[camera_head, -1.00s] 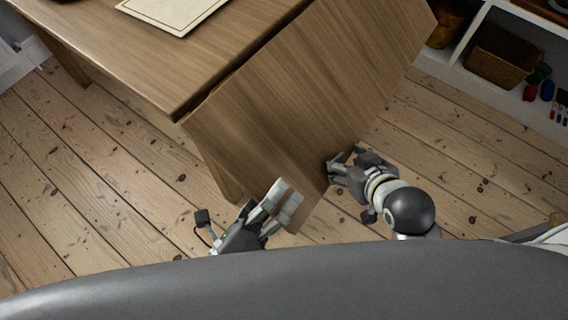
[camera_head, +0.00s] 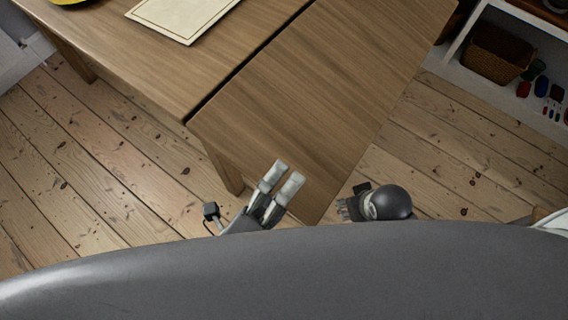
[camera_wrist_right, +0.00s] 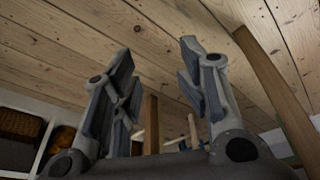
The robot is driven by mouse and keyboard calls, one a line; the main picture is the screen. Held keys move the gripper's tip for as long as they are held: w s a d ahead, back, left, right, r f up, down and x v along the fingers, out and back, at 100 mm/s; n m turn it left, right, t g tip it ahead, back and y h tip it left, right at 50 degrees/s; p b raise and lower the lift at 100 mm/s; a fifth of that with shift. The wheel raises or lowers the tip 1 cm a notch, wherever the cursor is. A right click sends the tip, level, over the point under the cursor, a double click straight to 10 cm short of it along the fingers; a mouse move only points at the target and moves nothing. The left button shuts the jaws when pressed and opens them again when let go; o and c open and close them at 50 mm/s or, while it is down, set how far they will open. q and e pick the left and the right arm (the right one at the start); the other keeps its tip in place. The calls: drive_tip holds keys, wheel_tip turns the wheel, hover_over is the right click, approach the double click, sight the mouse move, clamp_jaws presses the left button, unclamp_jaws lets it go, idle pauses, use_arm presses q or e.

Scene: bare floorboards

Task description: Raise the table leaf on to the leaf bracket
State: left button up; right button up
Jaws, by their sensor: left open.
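The table leaf (camera_head: 320,95) is a brown wooden panel along the right side of the table (camera_head: 130,75). It looks close to level with the tabletop, with a thin dark gap between them. My left gripper (camera_head: 280,177) is open, its two pale fingers apart and overlapping the leaf's near end in the head view; I cannot tell if they touch it. My right gripper (camera_head: 344,208) is beside the leaf's near right corner, partly hidden by its own wrist. In the right wrist view my right gripper (camera_wrist_right: 158,75) is open, with nothing between its fingers. I cannot make out the leaf bracket.
A cream sheet (camera_head: 185,14) lies on the tabletop. A white shelf with a wicker basket (camera_head: 497,55) and small coloured items stands at the upper right. Bare floorboards (camera_head: 440,150) are clear right of the leaf. A wooden bar (camera_wrist_right: 275,85) crosses the right wrist view.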

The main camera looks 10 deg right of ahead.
use_arm(q)
drive_tip(key=shift+n, duration=0.9)
wheel_tip(320, 180, up, 4)
drive_tip(key=p, duration=0.3)
drive_tip(key=shift+w+r, duration=0.1)
drive_tip(key=shift+w, duration=0.05)
drive_tip(key=shift+r, duration=0.15)
use_arm(e)
wheel_tip(320, 180, down, 13)
drive_tip(key=s, duration=0.2)
drive_tip(key=shift+r+g, duration=0.2)
drive_tip(key=shift+g, duration=0.2)
use_arm(q)
drive_tip(key=c, duration=0.3)
